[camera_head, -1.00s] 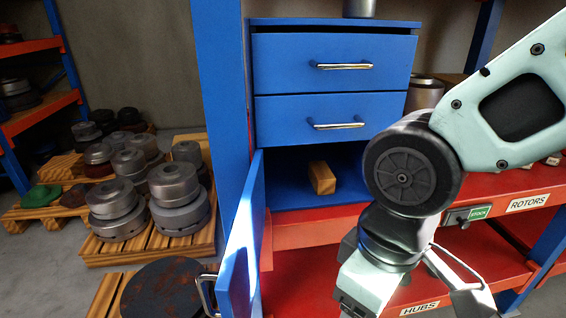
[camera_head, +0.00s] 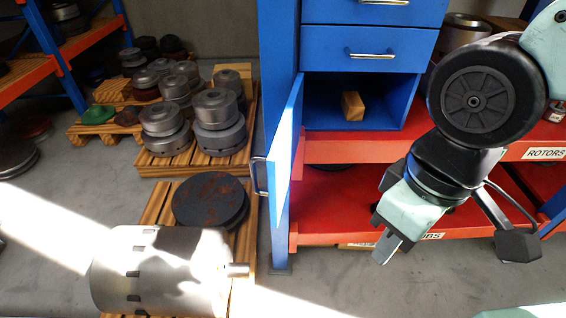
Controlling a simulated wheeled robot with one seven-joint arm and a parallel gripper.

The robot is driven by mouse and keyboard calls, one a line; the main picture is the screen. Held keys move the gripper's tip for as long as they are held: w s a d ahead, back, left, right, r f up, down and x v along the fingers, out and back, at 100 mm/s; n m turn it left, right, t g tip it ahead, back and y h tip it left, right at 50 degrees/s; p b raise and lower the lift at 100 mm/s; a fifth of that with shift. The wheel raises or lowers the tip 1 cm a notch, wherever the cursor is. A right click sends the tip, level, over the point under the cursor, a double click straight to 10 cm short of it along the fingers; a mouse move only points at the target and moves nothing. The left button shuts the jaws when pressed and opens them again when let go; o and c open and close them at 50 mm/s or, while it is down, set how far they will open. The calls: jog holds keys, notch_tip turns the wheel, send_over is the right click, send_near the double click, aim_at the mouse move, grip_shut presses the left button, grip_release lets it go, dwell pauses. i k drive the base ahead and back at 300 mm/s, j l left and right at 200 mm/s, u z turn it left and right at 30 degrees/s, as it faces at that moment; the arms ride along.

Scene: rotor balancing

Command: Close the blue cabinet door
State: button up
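The blue cabinet (camera_head: 367,50) stands on a red shelf, with drawers above an open compartment. Its blue door (camera_head: 283,140) is hinged at the left and stands wide open, swung out toward me and seen nearly edge-on. The door's metal handle (camera_head: 260,175) is on its left, outer face. My gripper (camera_head: 450,258) is at the right, in front of the red shelves, apart from the door and to the right of it. A wooden block (camera_head: 352,105) lies inside the open compartment.
A large metal cylinder (camera_head: 160,270) lies at the lower left. A dark rusty disc (camera_head: 211,201) rests on a pallet left of the door. Several metal rotors stand on pallets behind. Floor between the door and my gripper is clear.

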aim_at(281, 159)
jog(key=k+j+z, duration=0.1)
jog(key=k+j, duration=0.15)
jog(key=k+j+z, duration=0.1)
jog(key=k+j, duration=0.15)
jog(key=k, duration=0.25)
jog(key=j+z, duration=0.2)
jog(key=j, duration=0.9)
jog(key=j+u, duration=0.2)
jog(key=i+j+u, duration=0.15)
jog(key=j, duration=0.25)
